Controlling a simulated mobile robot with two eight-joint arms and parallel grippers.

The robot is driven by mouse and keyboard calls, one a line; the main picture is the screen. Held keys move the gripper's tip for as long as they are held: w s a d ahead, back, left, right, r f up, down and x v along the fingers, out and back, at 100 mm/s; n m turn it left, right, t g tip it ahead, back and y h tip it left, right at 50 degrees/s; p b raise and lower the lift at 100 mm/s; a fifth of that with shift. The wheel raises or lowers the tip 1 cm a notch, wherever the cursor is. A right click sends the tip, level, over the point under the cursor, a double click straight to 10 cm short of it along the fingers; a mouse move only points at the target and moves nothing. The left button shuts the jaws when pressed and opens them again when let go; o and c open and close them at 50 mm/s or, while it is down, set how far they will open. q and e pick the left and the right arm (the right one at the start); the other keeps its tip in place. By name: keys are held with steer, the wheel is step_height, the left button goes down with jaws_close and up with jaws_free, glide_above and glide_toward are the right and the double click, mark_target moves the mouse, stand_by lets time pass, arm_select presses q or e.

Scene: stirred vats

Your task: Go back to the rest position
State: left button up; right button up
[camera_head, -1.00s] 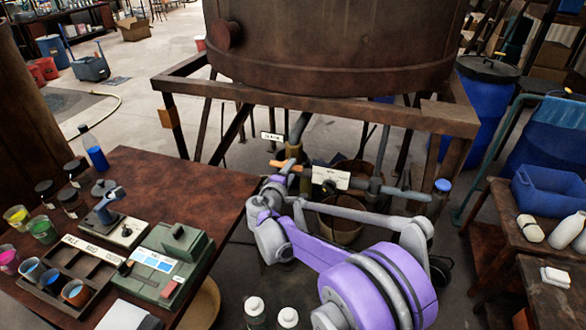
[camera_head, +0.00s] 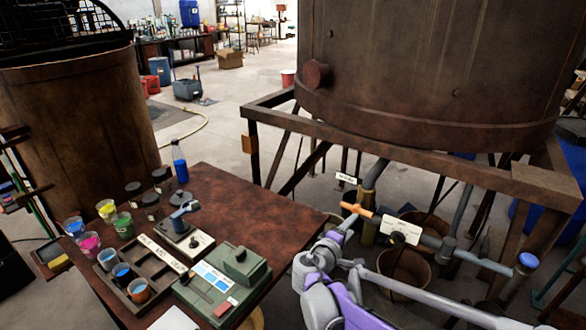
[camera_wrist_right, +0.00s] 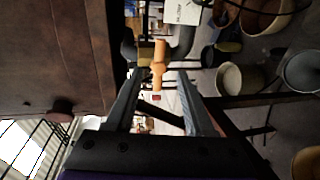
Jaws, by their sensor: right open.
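My right arm, purple and grey, comes in from the lower right in the head view. My right gripper (camera_head: 343,231) is just in front of the orange valve handle (camera_head: 357,211) on the pipe under the large vat (camera_head: 430,75). In the right wrist view my right gripper (camera_wrist_right: 161,78) has its two fingers apart. The orange handle (camera_wrist_right: 158,62) shows between and beyond the fingertips, and nothing is visibly gripped. Whether a finger touches the handle I cannot tell. My left gripper is in neither view.
A brown table (camera_head: 225,205) stands left of my arm, with several colour cups, a dark tray (camera_head: 120,285) and a green device (camera_head: 222,285). The vat's rusty frame (camera_head: 400,155), pipes and a blue-capped pipe (camera_head: 525,268) crowd the right. Buckets stand under the vat.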

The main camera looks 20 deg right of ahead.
steer(key=s+a+m+g+y+p, duration=0.3)
steer(key=s+m+g+y+p, duration=0.15)
steer(key=s, duration=1.25)
steer(key=s+a+f+m+y+p, duration=0.3)
steer(key=s+a+y, duration=0.4)
steer(key=s+a, duration=0.4)
steer(key=shift+s, duration=0.85)
steer(key=shift+f+m+g+y, duration=0.1)
steer(key=shift+m+g+y, duration=0.15)
